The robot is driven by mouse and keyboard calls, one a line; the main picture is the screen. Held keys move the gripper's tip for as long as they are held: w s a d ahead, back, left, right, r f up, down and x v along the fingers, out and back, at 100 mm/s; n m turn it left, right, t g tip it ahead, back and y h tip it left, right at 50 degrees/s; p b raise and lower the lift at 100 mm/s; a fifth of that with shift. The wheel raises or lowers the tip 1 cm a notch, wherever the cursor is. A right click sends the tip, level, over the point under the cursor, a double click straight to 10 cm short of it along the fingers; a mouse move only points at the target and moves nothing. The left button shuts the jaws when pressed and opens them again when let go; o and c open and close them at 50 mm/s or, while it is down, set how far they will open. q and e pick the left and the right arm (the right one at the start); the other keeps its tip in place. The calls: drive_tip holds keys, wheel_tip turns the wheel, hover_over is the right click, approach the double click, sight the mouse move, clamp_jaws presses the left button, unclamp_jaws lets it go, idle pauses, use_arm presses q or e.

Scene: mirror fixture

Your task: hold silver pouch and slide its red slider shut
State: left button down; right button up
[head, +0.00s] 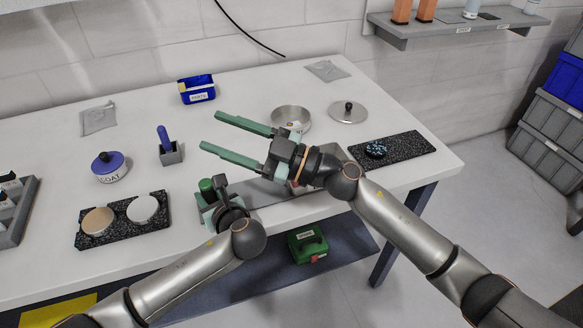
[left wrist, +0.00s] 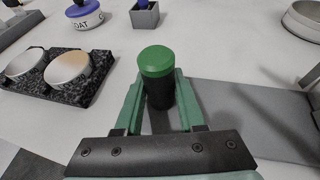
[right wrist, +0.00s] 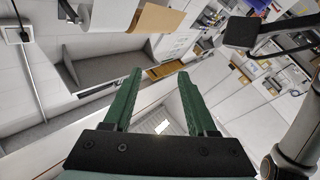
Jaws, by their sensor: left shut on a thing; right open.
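A silver-grey pouch (head: 98,118) lies flat on the table at the back left in the head view. A second grey pouch (head: 327,70) lies at the back right. I cannot make out a red slider on either. My left gripper (head: 207,197) is shut on a dark cylinder with a green cap, near the table's front edge. In the left wrist view the green-capped cylinder (left wrist: 157,70) stands between the fingers. My right gripper (head: 210,131) is open and empty above the middle of the table, fingers pointing left. It hides part of the table behind it.
A grey flat panel (left wrist: 250,115) lies right of the left gripper. A black speckled slab (head: 110,238) carries two round discs. A blue-lidded jar (head: 108,167), a blue bin (head: 197,90), a metal bowl (head: 291,118) and a silver lid (head: 348,111) stand around. Bare table lies between them.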

drive_tip(key=s+d+f+m+t+h, duration=0.3)
drive_tip(key=d+f+m+t+h, duration=0.7)
drive_tip(key=d+f+m+h, duration=0.6)
drive_tip(key=shift+y, duration=0.5)
drive_tip(key=x, duration=0.7)
drive_tip(key=a+x, duration=0.1)
drive_tip(key=x, duration=0.3)
drive_tip(key=shift+w+a+f, duration=0.2)
drive_tip(key=shift+a+f, duration=0.05)
drive_tip(key=shift+f, duration=0.15)
drive_tip(key=shift+c, duration=0.4)
clamp_jaws()
